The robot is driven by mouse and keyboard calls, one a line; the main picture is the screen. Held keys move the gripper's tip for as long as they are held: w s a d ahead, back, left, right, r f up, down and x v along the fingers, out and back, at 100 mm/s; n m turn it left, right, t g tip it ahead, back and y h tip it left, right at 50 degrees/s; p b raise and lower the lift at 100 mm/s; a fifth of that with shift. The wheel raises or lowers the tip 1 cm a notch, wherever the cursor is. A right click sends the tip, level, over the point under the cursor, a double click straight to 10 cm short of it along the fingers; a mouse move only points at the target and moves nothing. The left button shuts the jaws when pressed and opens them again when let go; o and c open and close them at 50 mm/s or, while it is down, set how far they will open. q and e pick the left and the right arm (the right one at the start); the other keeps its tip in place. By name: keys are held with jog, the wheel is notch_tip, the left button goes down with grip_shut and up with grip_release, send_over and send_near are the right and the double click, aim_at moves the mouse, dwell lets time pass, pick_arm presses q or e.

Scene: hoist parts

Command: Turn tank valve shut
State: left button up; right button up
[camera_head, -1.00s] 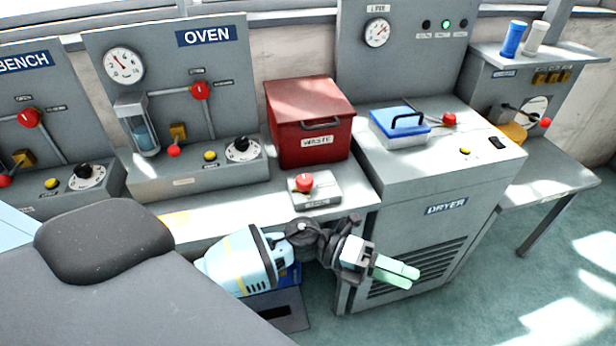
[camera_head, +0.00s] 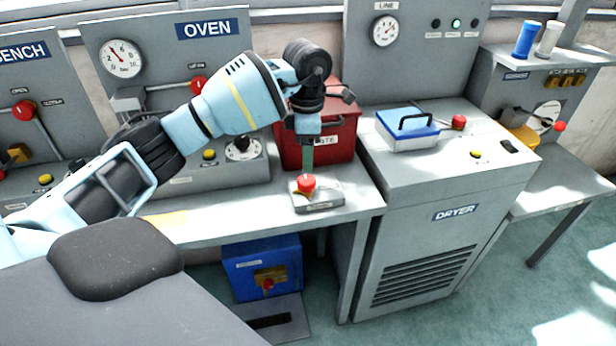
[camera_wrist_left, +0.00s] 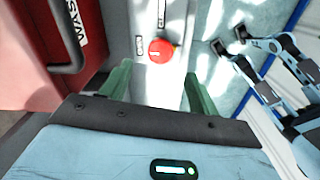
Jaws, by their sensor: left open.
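My left gripper (camera_head: 307,158) points down over a red knob (camera_head: 306,184) on a small grey box at the bench's front edge. In the left wrist view the red knob (camera_wrist_left: 161,51) lies ahead, between the two green fingers (camera_wrist_left: 158,92). The fingers are spread apart and hold nothing. Which part is the tank valve cannot be read from a label. A blue box (camera_head: 262,262) under the bench carries a yellow fitting with a red knob (camera_head: 268,285).
A red waste bin (camera_head: 330,137) stands just behind the knob box. The dryer (camera_head: 455,180) is to the right, with a blue-lidded tray (camera_head: 407,130) on top. The oven panel (camera_head: 230,60) stands behind my left arm.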

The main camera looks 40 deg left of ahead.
aim_at(307, 180)
pick_arm(q)
jog(key=shift+f, duration=3.95)
jog(key=c, duration=1)
